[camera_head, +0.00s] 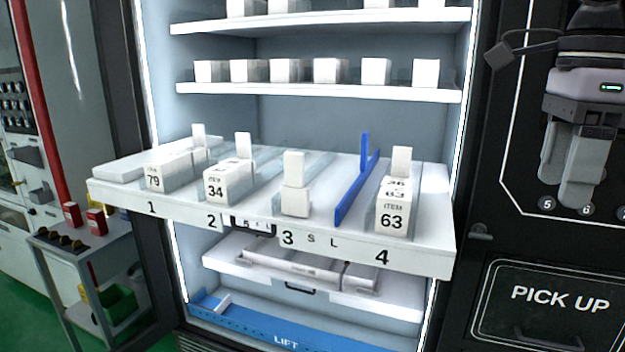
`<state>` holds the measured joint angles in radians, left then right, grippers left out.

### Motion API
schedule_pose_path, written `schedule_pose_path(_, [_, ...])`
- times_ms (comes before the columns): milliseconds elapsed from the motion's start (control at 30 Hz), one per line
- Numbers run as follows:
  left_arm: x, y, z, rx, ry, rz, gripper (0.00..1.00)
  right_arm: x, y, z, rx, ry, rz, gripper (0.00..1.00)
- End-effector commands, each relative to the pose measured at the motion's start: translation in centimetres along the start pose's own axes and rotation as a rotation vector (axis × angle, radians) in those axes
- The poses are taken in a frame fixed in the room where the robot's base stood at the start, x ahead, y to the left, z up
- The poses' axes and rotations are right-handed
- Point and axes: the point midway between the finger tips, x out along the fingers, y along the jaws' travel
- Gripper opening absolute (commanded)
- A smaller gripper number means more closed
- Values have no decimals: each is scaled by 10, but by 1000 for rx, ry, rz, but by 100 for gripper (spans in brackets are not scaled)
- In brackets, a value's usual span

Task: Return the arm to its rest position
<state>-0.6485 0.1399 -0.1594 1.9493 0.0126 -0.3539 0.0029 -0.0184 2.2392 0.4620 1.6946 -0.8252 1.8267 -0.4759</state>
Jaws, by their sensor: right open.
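My right gripper (574,198) hangs at the upper right, fingers pointing down, in front of the black panel (520,150) of the vending machine. It is open, and I see nothing between its fingers. It is apart from the pulled-out shelf (340,240) and well to the right of it. My left gripper is not in view.
The shelf juts out with lanes numbered 1 to 4, white boxes such as item 63 (393,215) and item 34 (222,188), and a blue divider (352,185). Below are a drawer (300,268) and the blue lift (285,338). A cart (95,255) stands left.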

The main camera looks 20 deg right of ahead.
Motion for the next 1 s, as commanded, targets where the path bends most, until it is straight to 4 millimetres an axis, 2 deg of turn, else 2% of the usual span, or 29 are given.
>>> schedule_pose_path(67, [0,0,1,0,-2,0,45,8,-3,1,6,-25,23,64])
schedule_pose_path(267, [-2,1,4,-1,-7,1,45,63,-17,25,86,-294,211,64])
schedule_pose_path(467, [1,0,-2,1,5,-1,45,117,-26,53,252,-592,440,64])
schedule_pose_path(700, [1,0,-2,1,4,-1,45,177,-36,82,580,-924,742,64])
schedule_pose_path(867, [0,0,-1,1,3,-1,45,219,-44,93,862,-1100,938,64])
schedule_pose_path(1000, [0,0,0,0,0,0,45,260,-49,98,1148,-1216,1102,64])
